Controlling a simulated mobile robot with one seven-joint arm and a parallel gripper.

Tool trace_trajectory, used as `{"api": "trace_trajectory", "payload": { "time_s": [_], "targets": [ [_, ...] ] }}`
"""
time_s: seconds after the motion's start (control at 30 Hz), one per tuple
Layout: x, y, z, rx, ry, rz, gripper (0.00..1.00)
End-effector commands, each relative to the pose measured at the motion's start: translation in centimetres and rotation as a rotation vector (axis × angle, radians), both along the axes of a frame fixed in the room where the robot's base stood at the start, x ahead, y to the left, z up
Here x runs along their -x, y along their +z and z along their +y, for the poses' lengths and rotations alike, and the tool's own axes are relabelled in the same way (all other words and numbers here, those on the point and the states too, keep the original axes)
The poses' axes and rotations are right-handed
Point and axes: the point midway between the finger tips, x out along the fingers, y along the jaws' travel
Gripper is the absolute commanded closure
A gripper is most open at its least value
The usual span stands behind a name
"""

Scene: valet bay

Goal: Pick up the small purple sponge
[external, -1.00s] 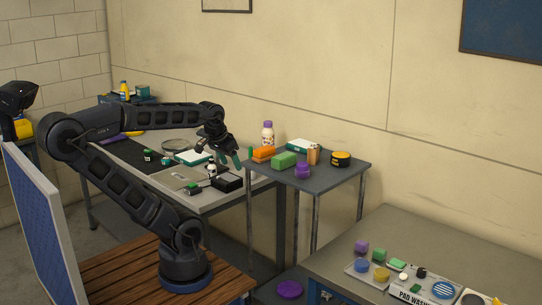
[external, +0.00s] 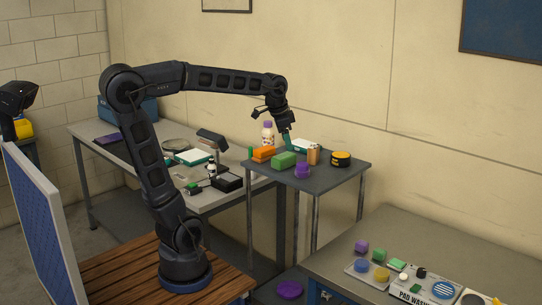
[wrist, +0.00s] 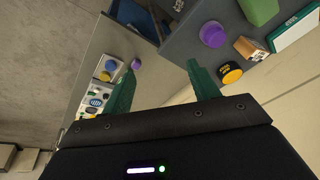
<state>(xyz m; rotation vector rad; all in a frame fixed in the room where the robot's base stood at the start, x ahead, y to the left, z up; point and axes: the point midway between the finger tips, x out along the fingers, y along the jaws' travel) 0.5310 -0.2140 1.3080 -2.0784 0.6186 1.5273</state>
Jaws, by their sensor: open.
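A small purple piece (external: 302,171) stands at the front edge of the grey stand, right of a green block; it also shows near the top of the wrist view (wrist: 213,34). Another small purple block (external: 361,246) sits at the back of a tray on the right-hand table, seen small in the wrist view (wrist: 137,63). A flat purple disc (external: 290,289) lies low under the stand. I cannot tell for sure which is the sponge. My gripper (external: 287,138) is over the back of the stand, above the green block; its two green fingers are apart and empty in the wrist view (wrist: 162,82).
The grey stand (external: 335,172) also holds an orange block (external: 263,153), the green block (external: 284,160), a tan block (external: 313,154), a black-and-yellow tin (external: 341,159), a white-and-green box (external: 302,145) and a bottle (external: 267,134). The right-hand table's back (external: 405,228) is clear.

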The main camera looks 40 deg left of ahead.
Motion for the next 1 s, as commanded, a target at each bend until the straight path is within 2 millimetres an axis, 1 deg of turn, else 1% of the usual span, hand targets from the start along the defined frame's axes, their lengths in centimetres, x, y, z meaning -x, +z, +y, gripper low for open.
{"api": "trace_trajectory", "payload": {
  "time_s": [0.03,0.2,0.27,0.4,0.53,0.7,0.8,1.0],
  "targets": [
    [-1.4,-0.2,-1.4,-0.001,-0.055,0.012,0.4],
    [-5.1,-0.6,-6.1,0.004,-0.249,0.038,0.4],
    [-6.4,-0.9,-7.7,0.01,-0.319,0.045,0.4],
    [-9.0,-1.6,-11.7,0.035,-0.478,0.059,0.4],
    [-11.0,-2.2,-15.1,0.067,-0.612,0.064,0.4],
    [-12.5,-2.7,-17.8,0.099,-0.722,0.063,0.4],
    [-13.2,-2.9,-19.1,0.116,-0.771,0.061,0.4],
    [-14.2,-3.2,-21.0,0.146,-0.846,0.057,0.4]
  ]
}}
